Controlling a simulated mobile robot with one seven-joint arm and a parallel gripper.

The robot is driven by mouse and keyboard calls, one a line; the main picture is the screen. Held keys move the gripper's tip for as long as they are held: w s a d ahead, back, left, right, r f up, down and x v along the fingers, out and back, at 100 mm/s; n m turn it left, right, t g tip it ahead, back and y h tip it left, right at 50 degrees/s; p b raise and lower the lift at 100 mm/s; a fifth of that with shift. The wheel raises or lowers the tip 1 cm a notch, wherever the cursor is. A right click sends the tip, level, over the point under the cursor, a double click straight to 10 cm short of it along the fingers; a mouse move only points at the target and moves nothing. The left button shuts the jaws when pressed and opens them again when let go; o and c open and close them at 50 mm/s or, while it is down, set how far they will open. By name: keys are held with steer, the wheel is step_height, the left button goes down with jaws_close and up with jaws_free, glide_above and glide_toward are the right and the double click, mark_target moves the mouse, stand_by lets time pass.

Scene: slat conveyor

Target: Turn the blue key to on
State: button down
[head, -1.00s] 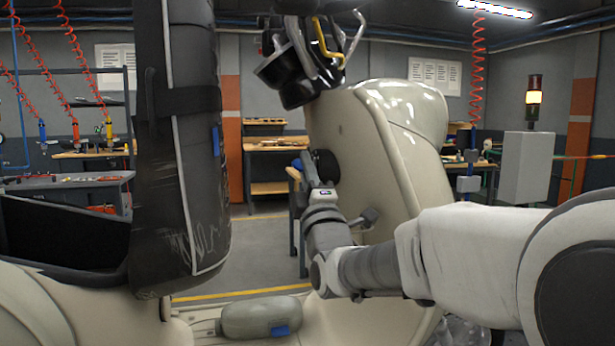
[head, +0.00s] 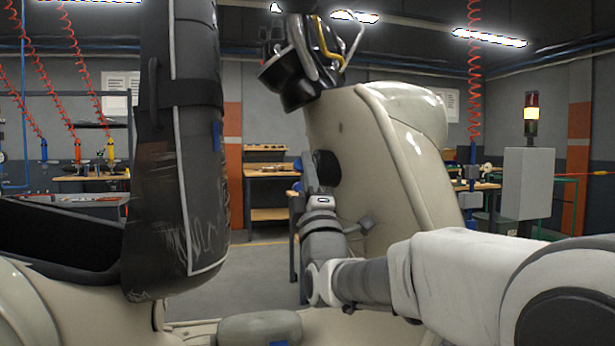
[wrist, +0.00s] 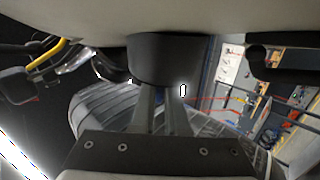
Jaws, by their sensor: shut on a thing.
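The black round lock housing (head: 327,167) sits on the side of the cream body panel (head: 385,160). My gripper (head: 309,172) is up against this housing from the left and below. In the wrist view, the housing (wrist: 165,60) is a dark cylinder under the cream panel, and the two fingers of my gripper (wrist: 160,92) run up to its open face, close together. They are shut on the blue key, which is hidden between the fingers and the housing. I cannot see the key's angle.
A tall black padded backrest (head: 180,150) stands to the left. A grey lever (head: 360,226) sticks out below the housing. Workbenches (head: 268,172) and a signal beacon (head: 531,106) stand behind.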

steer(key=c, duration=0.9)
jaws_free()
steer(key=shift+o, duration=0.2)
steer(key=v, duration=1.7)
steer(key=shift+s+f, duration=0.15)
